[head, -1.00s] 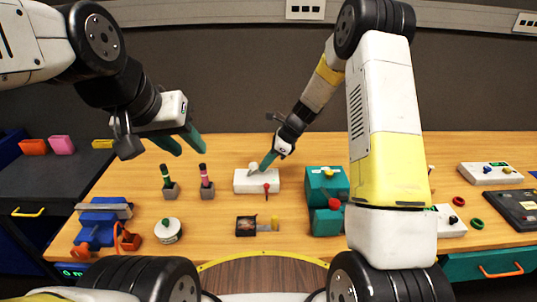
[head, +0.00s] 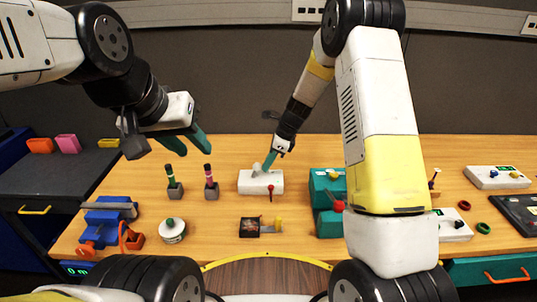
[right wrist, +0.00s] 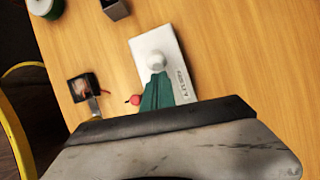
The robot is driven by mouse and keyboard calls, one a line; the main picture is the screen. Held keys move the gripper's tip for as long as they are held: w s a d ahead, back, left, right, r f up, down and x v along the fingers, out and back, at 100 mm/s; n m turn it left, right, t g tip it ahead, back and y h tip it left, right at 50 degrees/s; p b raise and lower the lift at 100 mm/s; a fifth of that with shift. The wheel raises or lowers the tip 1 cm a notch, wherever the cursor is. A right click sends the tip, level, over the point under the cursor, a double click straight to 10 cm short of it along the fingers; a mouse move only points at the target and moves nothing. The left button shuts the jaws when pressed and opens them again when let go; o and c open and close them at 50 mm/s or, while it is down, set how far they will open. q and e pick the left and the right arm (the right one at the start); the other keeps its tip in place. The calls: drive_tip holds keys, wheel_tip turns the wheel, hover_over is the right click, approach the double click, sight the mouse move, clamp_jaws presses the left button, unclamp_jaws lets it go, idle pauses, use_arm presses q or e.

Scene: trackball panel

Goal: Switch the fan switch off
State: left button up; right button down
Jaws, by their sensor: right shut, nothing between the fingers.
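A white panel box (head: 273,187) with a white ball (head: 257,169) on top sits on the wooden table; it also shows in the right wrist view (right wrist: 176,57). A small red-tipped lever (head: 271,187) stands at its front side. In front is a small dark square unit (head: 249,228) with a yellow piece (head: 278,223) to its right; I cannot tell which part is the fan switch. My right gripper (head: 264,172) is shut and empty, its green fingertips (right wrist: 156,78) close beside the ball; contact is unclear. My left gripper (head: 189,147) is open and empty above the table's left part.
A blue vise-like unit (head: 107,214) and a round white pot (head: 172,232) are at the left front. More control boxes (head: 497,177) lie at the right.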

sight(259, 164)
drive_tip(key=a+h, duration=0.1)
drive_tip(key=a+r+h, duration=0.1)
drive_tip(key=a+h, duration=0.1)
drive_tip(key=shift+r+h, duration=0.2)
drive_tip(key=shift+h, duration=0.1)
drive_tip(key=a+h, duration=0.1)
drive_tip(key=h, duration=0.2)
drive_tip(key=a+h, duration=0.1)
drive_tip(key=shift+a+r, duration=0.25)
drive_tip(key=shift+a, duration=0.75)
